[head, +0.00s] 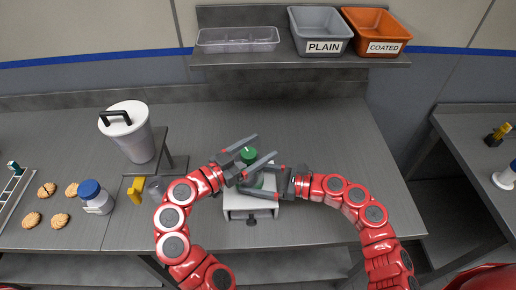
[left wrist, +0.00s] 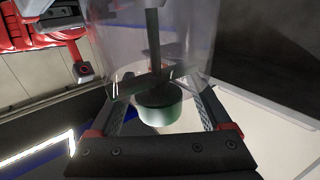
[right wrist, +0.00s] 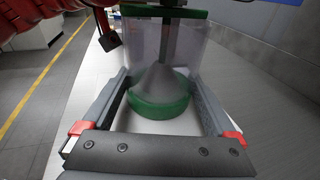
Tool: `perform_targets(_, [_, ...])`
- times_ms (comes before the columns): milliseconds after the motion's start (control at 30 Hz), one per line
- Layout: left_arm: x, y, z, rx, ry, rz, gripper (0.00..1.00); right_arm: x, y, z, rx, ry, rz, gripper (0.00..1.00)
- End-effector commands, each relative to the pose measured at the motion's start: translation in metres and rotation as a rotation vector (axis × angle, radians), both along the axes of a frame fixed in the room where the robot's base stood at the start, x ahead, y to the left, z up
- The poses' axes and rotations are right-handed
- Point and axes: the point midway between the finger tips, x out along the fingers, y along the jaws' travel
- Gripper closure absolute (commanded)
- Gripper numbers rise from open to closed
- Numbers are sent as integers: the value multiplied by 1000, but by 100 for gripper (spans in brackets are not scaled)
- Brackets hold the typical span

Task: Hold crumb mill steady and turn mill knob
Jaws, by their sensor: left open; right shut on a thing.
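The crumb mill stands on the bench in front of me, with a pale boxy base (head: 250,206), a clear body (right wrist: 190,50) and a green knob (head: 249,156) on top. My left gripper (head: 266,146) is open, with its fingers on either side of the knob. The left wrist view shows the knob (left wrist: 160,112) between these fingers, with a gap around it. My right gripper (right wrist: 160,80) comes from the right and is shut on the mill's body, just above its green lower ring (right wrist: 160,108). The left gripper partly hides the body in the head view.
A white lidded canister (head: 138,140) stands to the left, near a blue-capped jar (head: 95,198) and several biscuits (head: 47,190). A clear tray (head: 238,40), a grey PLAIN bin (head: 322,46) and an orange COATED bin (head: 385,46) sit on the back shelf. The bench behind the mill is clear.

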Motion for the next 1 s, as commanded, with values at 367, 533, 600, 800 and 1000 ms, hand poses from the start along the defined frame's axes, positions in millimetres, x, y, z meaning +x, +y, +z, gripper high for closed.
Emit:
perform_targets(367, [0,0,0,-1,1,-1,67,0,0,0,1,0,0,39])
perform_targets(533, [0,0,0,-1,1,-1,98,0,0,0,1,0,0,39])
perform_targets(600, [0,0,0,-1,1,-1,100,0,0,0,1,0,0,39])
perform_targets(800, [-1,-1,-1,0,4,-64,100,0,0,0,1,0,1,39])
perform_targets(1000, [-5,-3,0,2,4,-247,100,0,1,1,1,-1,2,39])
